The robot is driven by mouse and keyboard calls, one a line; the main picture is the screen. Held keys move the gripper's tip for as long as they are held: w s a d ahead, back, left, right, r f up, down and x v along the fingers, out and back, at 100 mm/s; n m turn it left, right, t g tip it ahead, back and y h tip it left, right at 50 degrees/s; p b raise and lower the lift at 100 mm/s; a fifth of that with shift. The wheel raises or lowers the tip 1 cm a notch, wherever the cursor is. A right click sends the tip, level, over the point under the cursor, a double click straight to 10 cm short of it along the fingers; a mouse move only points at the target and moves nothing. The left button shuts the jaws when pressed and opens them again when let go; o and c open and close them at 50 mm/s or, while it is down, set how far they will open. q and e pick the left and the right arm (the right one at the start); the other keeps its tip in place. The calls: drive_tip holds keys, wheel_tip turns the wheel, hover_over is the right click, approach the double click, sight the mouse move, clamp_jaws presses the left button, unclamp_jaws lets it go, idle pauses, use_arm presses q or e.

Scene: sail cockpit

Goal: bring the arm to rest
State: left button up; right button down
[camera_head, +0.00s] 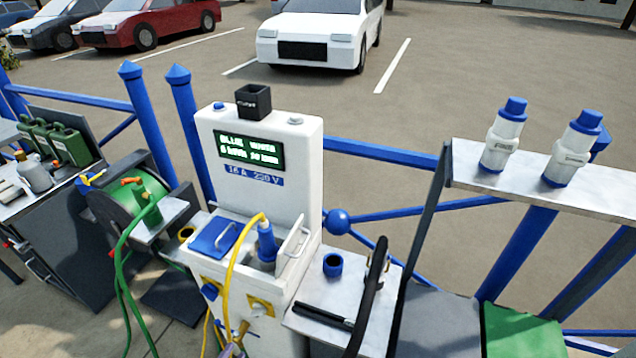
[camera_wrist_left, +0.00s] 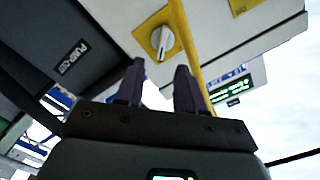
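My left gripper (camera_wrist_left: 160,72) shows in the left wrist view with its two dark fingers apart and nothing visible between them. A yellow cable runs past close to the right finger. In the head view I cannot clearly make out the left gripper near the bottom edge. The white pedestal (camera_head: 308,150) stands in the middle with a lit green display (camera_head: 250,151). A blue plug (camera_head: 267,242) on the yellow cable (camera_head: 229,275) stands upright at its shelf. My right gripper is not in view.
A green hose reel (camera_head: 125,208) stands left of the pedestal. A metal shelf to its right holds a blue ring (camera_head: 333,264) and a black hose (camera_head: 370,300). Two white-and-blue connectors (camera_head: 502,135) (camera_head: 572,150) stand on a raised shelf. Blue railings run behind.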

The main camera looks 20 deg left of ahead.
use_arm(q)
drive_tip(key=s+d+r+n+g, duration=0.2)
drive_tip(key=d+r+n+g, duration=0.3)
drive_tip(key=d+r, duration=0.6)
drive_tip(key=s+d+r+n+g, duration=0.2)
drive_tip(key=s+r+g, duration=0.1)
drive_tip(key=s+g, duration=0.8)
wheel_tip(320, 180, up, 38)
drive_tip(key=s+t+p, duration=0.1)
drive_tip(key=s+p, duration=0.1)
drive_tip(key=p, duration=3.6)
drive_tip(key=shift+f+t, duration=0.25)
drive_tip(key=shift+t, duration=0.15)
drive_tip(key=shift+s, duration=0.1)
